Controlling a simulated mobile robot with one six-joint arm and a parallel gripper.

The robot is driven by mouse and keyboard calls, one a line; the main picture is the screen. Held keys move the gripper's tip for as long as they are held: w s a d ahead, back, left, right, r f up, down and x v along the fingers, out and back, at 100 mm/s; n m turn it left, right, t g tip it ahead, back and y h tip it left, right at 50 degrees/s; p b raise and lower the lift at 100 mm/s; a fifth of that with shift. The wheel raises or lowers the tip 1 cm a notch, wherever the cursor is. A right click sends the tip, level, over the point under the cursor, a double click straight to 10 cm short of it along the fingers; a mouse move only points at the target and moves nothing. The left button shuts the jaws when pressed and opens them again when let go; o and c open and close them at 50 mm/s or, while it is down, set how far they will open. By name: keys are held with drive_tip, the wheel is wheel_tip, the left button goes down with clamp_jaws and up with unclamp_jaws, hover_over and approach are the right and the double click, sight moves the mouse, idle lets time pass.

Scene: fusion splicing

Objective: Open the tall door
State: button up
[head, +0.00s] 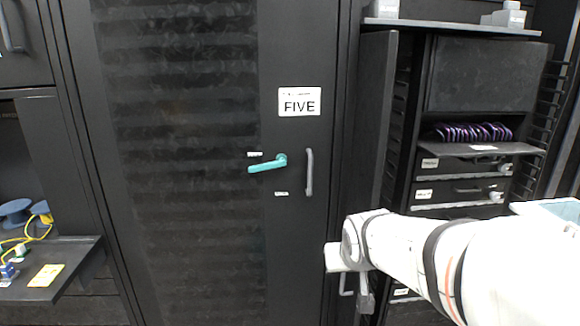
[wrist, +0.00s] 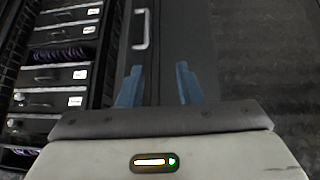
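The tall door (head: 222,240) is a black panel with a dark mesh strip and a white FIVE sign (head: 300,102). It looks shut in the head view. It carries a teal lever handle (head: 268,164), lying nearly level, and a grey upright pull handle (head: 309,172) to its right. My gripper (wrist: 160,68) shows two blue fingers apart with nothing between them. In the head view my arm's end is low and right of the handles, and its fingers are not clear. The wrist view shows a light grey handle (wrist: 140,29) beyond the fingers; I cannot tell which handle it is.
Right of the door stands an open rack (head: 480,195) with labelled drawers and a shelf of purple coils (head: 472,132). At left a shelf (head: 75,262) juts out with yellow cable and small parts. The space before the door's middle looks clear.

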drive_tip(key=w+r+t+y, duration=0.1)
drive_tip(key=w+r+t, duration=0.15)
drive_tip(key=w, duration=0.65)
drive_tip(key=w+r+t, duration=0.2)
drive_tip(key=w+t, duration=0.1)
drive_tip(key=w, duration=0.5)
drive_tip(key=n+t+y, duration=0.3)
drive_tip(key=t+y, duration=0.1)
drive_tip(key=t, duration=0.1)
approach(311, 167)
drive_tip(key=d+x, duration=0.1)
drive_tip(key=x, duration=0.4)
drive_tip(key=p+x, duration=0.1)
drive_tip(key=x, duration=0.5)
drive_tip(key=shift+s+a+r, duration=0.1)
drive_tip(key=shift+a, duration=0.3)
drive_tip(key=shift+c, duration=0.4)
clamp_jaws()
